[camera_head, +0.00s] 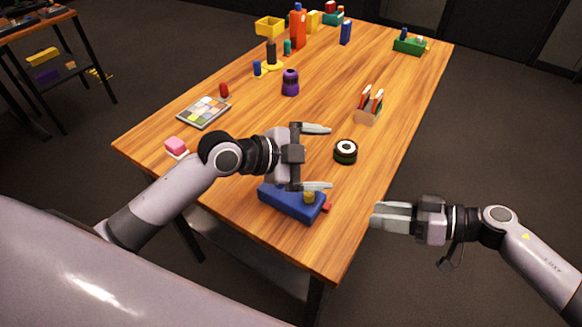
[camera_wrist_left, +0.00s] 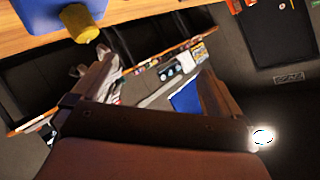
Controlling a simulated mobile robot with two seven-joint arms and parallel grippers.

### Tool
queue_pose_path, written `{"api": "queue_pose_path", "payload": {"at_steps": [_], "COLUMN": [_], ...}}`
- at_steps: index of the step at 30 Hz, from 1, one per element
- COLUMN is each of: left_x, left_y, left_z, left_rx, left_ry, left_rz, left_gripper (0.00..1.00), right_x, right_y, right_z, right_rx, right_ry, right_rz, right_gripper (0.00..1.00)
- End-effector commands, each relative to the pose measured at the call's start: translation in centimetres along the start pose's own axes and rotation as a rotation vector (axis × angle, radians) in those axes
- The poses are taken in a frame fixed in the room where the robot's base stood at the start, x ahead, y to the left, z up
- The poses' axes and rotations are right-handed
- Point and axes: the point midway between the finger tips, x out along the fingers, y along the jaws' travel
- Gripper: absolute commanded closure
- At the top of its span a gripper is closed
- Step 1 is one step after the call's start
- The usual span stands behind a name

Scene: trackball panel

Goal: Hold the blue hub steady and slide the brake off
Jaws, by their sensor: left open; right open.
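The blue hub (camera_head: 285,203) is a blue block near the table's front edge, with a yellow knob (camera_head: 308,198) on top and a small red piece (camera_head: 327,207) at its right end. I cannot tell for sure whether the red piece is the brake. My left gripper (camera_head: 326,158) is open and empty, above the table, with its lower finger over the hub's back edge in the picture. In the left wrist view the hub (camera_wrist_left: 40,14) and knob (camera_wrist_left: 78,22) show at the top left. My right gripper (camera_head: 376,215) is open and empty, right of the hub, beyond the table edge.
A black and white round piece (camera_head: 345,151) lies behind the hub, just right of my left gripper. The table's middle is mostly clear.

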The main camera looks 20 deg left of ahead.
Motion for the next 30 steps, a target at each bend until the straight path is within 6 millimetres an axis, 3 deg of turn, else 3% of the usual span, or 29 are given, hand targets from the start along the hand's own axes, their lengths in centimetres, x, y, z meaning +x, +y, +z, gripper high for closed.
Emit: {"api": "queue_pose_path", "payload": {"at_steps": [6,11,21,30], "left_x": [2.2,2.4,-0.9,-3.6], "left_y": [2.5,3.9,3.6,2.2], "left_z": [-1.6,-1.3,1.8,3.5], "left_rx": [0.045,0.087,0.162,0.177], "left_ry": [-0.076,-0.189,-0.549,-0.750], "left_rz": [0.277,0.465,0.761,0.852], "left_gripper": [0.00,0.00,0.00,0.00], "right_x": [0.0,0.0,0.0,0.0], "right_y": [0.0,0.0,0.0,0.0], "right_z": [0.0,0.0,0.0,0.0], "right_rx": [0.000,0.000,0.000,0.000], "right_ry": [0.000,0.000,0.000,0.000], "right_rz": [0.000,0.000,0.000,0.000], "right_gripper": [0.57,0.57,0.57,0.57]}}
